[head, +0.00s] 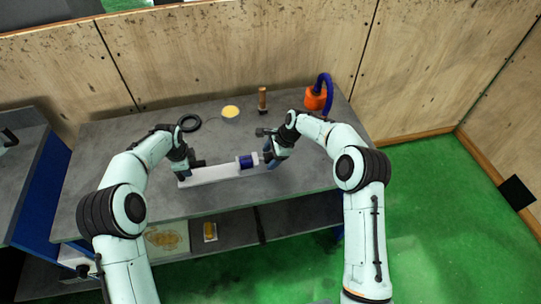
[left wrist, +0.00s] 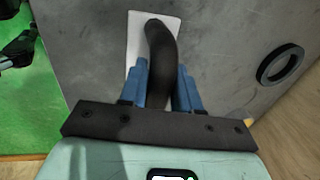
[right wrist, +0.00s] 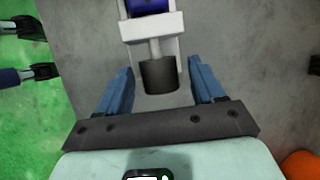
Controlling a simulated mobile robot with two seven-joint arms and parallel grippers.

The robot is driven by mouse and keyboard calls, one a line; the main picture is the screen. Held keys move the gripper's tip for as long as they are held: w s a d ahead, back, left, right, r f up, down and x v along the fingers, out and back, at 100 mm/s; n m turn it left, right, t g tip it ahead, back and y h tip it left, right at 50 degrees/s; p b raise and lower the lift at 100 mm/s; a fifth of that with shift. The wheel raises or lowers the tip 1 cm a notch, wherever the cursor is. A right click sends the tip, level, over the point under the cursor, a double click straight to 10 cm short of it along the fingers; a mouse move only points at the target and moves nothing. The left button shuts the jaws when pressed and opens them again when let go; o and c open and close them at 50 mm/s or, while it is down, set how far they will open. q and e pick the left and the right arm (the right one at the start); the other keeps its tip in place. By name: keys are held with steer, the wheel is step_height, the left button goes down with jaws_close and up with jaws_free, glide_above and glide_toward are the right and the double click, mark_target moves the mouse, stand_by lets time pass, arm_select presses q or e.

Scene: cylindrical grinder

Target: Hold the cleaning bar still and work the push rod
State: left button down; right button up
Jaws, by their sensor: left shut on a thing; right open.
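The cleaning bar (head: 222,173) is a long pale plate on the grey bench, with a blue cylinder (head: 247,161) in a white bracket towards its right end. In the left wrist view its curved black handle (left wrist: 160,45) stands at the near end of the plate. My left gripper (left wrist: 162,70) is shut on this handle. The push rod shows in the right wrist view as a pale shaft (right wrist: 155,48) with a dark knob (right wrist: 158,77). My right gripper (right wrist: 160,68) is open, one finger on each side of the knob, with gaps between. In the head view it hides the knob.
On the bench (head: 310,180) behind the bar are a black ring (head: 189,123), a yellow disc (head: 230,112), a wooden-handled tool (head: 262,98) and an orange container (head: 315,98) with a blue hose. A wooden wall closes the back. The front right of the bench is clear.

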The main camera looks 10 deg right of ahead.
steer(key=shift+c, duration=0.4)
jaws_close()
arm_select(q)
steer(key=shift+a, duration=0.1)
arm_select(e)
steer(key=shift+d, duration=2.4)
steer(key=shift+o, duration=0.4)
jaws_free()
steer(key=shift+a, duration=0.1)
steer(key=shift+r, duration=0.15)
steer(key=v, duration=1.1)
steer(key=shift+r, duration=0.35)
